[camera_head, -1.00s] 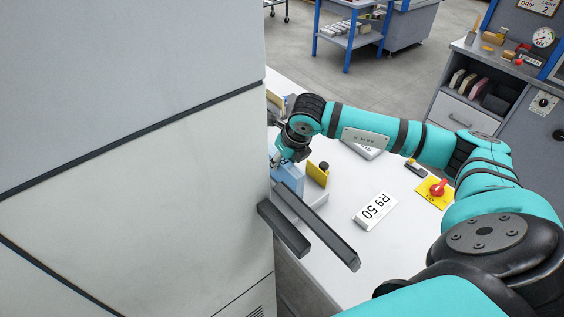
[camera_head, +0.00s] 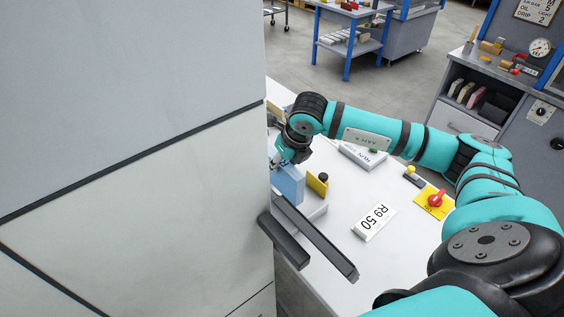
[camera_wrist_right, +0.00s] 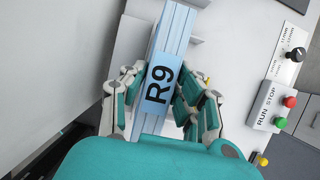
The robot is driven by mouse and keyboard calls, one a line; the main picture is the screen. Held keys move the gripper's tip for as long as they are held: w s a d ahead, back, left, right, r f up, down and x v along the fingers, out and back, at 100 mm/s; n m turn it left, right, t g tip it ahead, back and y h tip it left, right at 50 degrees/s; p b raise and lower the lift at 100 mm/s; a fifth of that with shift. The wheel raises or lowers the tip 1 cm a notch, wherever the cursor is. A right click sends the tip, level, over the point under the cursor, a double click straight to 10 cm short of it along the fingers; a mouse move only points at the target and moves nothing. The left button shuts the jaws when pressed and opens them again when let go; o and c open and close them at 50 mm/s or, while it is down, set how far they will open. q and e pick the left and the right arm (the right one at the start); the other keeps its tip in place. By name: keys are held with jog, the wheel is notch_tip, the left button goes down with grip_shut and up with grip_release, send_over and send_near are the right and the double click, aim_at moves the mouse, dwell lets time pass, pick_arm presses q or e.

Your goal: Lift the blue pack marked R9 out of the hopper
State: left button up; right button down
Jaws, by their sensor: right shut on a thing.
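The blue pack (camera_head: 290,186) is upright at the left side of the white table, beside the large grey cabinet. Its R9 label shows in the right wrist view, where the pack (camera_wrist_right: 171,40) runs up between the fingers. My right gripper (camera_head: 284,163) is shut on the pack from above; in the wrist view its fingers (camera_wrist_right: 156,92) press on both sides of it. The hopper is mostly hidden by the pack and cabinet; a yellow plate with a black knob (camera_head: 317,184) stands close right of the pack. I cannot tell whether the pack's bottom is clear. My left gripper is not in view.
The grey cabinet (camera_head: 150,210) fills the left side. Two dark rails (camera_head: 315,238) jut out below the pack.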

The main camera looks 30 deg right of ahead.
jog(key=shift+w+d+b, duration=0.1)
jog(key=shift+d+b, duration=0.2)
jog(key=shift+d, duration=0.4)
jog(key=w+d+r+b, duration=0.2)
jog(key=d, duration=2.2)
jog(key=shift+d+b, duration=0.3)
jog(key=shift+b, duration=0.05)
jog(key=shift+s, duration=0.1)
